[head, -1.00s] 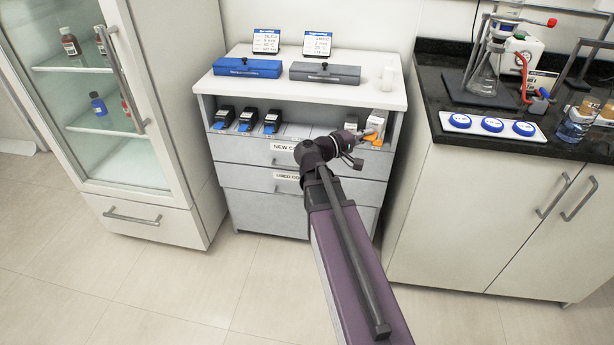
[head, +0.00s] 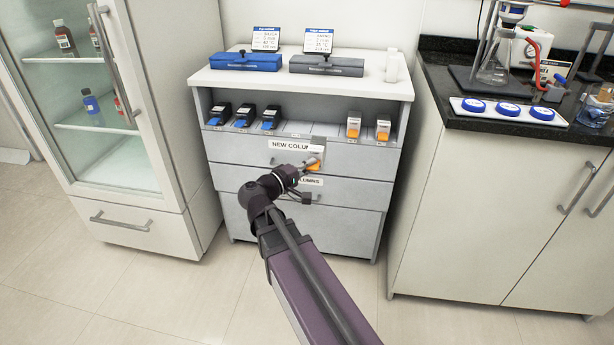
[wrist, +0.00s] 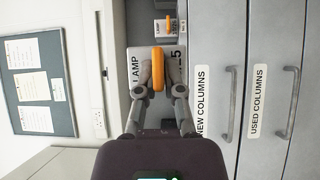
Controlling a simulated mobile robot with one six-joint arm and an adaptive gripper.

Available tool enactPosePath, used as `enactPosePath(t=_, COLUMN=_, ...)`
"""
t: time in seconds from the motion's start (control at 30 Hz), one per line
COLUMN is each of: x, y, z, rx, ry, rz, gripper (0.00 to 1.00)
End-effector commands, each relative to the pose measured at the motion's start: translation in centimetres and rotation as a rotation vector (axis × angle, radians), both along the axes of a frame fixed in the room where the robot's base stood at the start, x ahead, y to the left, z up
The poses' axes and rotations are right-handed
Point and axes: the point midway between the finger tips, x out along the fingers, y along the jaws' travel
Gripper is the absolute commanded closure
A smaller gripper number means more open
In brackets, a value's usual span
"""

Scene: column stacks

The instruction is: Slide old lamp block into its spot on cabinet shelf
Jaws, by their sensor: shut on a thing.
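My gripper (head: 311,165) is shut on the orange handle of a white lamp block (head: 317,150), in front of the drawers and below the open shelf (head: 298,129). The block is partly hidden by the fingers. Two similar white blocks with orange handles stand at the shelf's right, the left one (head: 354,124) and the right one (head: 383,130). Between them and the dark blocks is empty shelf.
Three black blocks with blue handles (head: 242,117) stand at the shelf's left. The cabinet top holds a blue case (head: 247,63) and a grey case (head: 327,67). A glass-door cabinet (head: 160,180) is on the left and a dark counter (head: 440,90) on the right. Drawer handles stick out below the shelf.

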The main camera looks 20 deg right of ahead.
Motion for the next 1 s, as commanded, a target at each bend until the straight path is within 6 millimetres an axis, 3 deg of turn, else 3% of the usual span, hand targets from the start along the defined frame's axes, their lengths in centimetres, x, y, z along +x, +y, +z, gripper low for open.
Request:
enactPosePath(t=0.63, x=0.2, y=0.3, z=-0.2, rx=-0.002, ry=-0.001, rz=0.005, gripper=1.0)
enactPosePath(t=1.0, x=1.3, y=-0.5, z=-0.2, rx=-0.002, ry=-0.001, rz=0.004, gripper=1.0)
